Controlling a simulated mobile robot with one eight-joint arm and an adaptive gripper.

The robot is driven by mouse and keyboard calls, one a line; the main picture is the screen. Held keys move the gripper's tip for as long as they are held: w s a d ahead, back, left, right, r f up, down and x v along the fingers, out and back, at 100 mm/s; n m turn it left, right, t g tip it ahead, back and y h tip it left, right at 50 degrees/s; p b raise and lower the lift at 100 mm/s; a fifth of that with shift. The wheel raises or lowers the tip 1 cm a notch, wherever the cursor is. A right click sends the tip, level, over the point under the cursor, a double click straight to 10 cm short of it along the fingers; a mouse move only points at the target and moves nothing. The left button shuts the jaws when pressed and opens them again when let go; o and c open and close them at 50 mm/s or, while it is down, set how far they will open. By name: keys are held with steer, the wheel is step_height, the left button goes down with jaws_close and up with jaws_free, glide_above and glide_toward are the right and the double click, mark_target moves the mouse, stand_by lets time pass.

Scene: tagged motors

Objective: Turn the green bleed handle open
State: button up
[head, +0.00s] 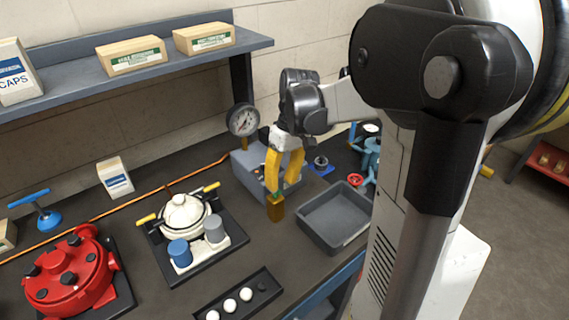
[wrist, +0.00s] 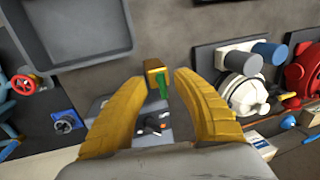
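The green handle (wrist: 162,84) shows in the wrist view as a small green bar on a brass-coloured block (wrist: 153,65). In the head view the block (head: 275,209) stands on the bench in front of the grey gauge box (head: 242,164); the green part is hard to make out there. My gripper (head: 277,190) points down just above the block. In the wrist view its yellow fingers (wrist: 163,78) are apart, with the handle in the gap between their tips. I see no clear contact, and the depth between tips and handle is hard to judge.
A grey tray (head: 312,236) lies right of the block. A white pot-like motor (head: 185,213) with blue and grey cylinders and a red motor (head: 66,275) stand to the left. A pressure gauge (head: 242,121) rises behind my gripper. Blue fittings (head: 371,152) stand at the right.

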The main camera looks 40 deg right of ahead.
step_height(320, 180, up, 8)
steer(key=d, duration=0.1)
steer(key=shift+d, duration=0.3)
steer(key=shift+r, duration=0.1)
steer(key=s+a+f+t+h+b, duration=0.1)
steer(key=s+a+f+t, duration=0.1)
steer(key=a, duration=0.6)
steer(key=s+a+f+t+h, duration=0.1)
steer(key=s+a+f+t, duration=0.1)
steer(key=s+a+t, duration=0.3)
steer(key=s+a, duration=0.2)
steer(key=a, duration=0.1)
steer(key=shift+a+m+b, duration=0.2)
steer(key=shift+m+b, duration=0.1)
steer(key=shift+b, duration=0.05)
